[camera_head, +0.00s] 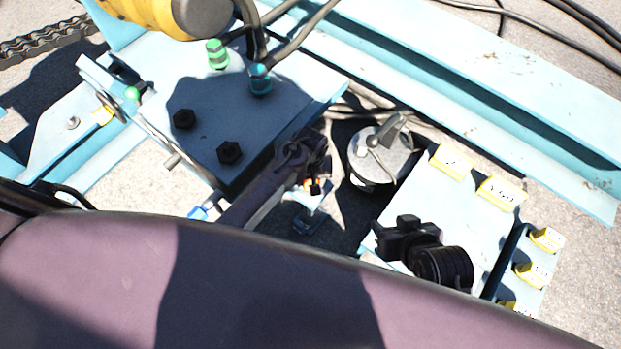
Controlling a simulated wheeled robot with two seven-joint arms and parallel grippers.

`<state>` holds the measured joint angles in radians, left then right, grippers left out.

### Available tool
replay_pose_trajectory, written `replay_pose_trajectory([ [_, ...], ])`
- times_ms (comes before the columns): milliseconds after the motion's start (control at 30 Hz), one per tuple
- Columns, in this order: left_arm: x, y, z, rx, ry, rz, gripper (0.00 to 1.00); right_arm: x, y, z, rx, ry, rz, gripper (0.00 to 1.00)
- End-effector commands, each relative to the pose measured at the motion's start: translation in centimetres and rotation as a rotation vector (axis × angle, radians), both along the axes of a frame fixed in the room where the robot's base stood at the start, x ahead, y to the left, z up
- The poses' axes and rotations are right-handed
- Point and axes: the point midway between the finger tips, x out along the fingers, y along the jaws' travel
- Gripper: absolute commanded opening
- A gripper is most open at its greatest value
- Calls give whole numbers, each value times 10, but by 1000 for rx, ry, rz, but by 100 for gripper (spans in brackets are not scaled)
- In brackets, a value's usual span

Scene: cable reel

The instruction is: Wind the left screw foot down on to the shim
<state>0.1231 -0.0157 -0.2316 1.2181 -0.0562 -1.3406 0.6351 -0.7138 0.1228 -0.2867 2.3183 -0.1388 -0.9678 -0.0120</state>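My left gripper (314,168) is dark and reaches over the gap at the right edge of the light-blue bolted plate (205,105). Its fingers are small and in shadow, so their opening cannot be told. A small orange part (312,186) shows right at its tip; I cannot tell whether they touch. A small blue-grey foot-like piece (308,222) is below it, mostly in shadow. The screw foot's thread and the shim under it cannot be made out. A black blocky part with a ribbed round end (425,250) is over the right plate; I cannot tell whether it is my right gripper.
My purple arm link fills the foreground and hides the near area. A round grey metal part with a lever (380,155) stands right of the gap. Yellow labelled blocks (452,162) line the right plate. A long light-blue beam (450,75) crosses behind. A chain (45,42) lies top left.

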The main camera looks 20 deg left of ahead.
Motion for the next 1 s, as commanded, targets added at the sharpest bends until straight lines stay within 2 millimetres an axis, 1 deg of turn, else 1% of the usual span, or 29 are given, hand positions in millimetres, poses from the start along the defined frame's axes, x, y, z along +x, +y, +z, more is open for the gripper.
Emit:
replay_pose_trajectory([
  [67,0,0,0,1,0,1,25,0,0,0,0,0,0,40],
  [233,0,0,0,1,1,-5,25,-2,-1,0,-5,11,1,40],
  [267,0,0,0,1,1,-8,25,-3,-1,-1,-9,20,2,40],
  [333,0,0,1,1,1,-18,25,-16,-4,-11,-30,79,8,40],
  [367,0,1,1,1,1,-23,25,-17,-5,-11,-34,86,8,40],
  [567,0,1,2,2,2,-77,25,-17,-13,-8,-59,119,-4,40],
  [767,0,1,4,2,3,-179,25,-21,-29,-4,-106,193,-30,40],
  [1000,0,1,3,3,2,-353,25,-29,-50,-1,-165,298,-64,40],
])
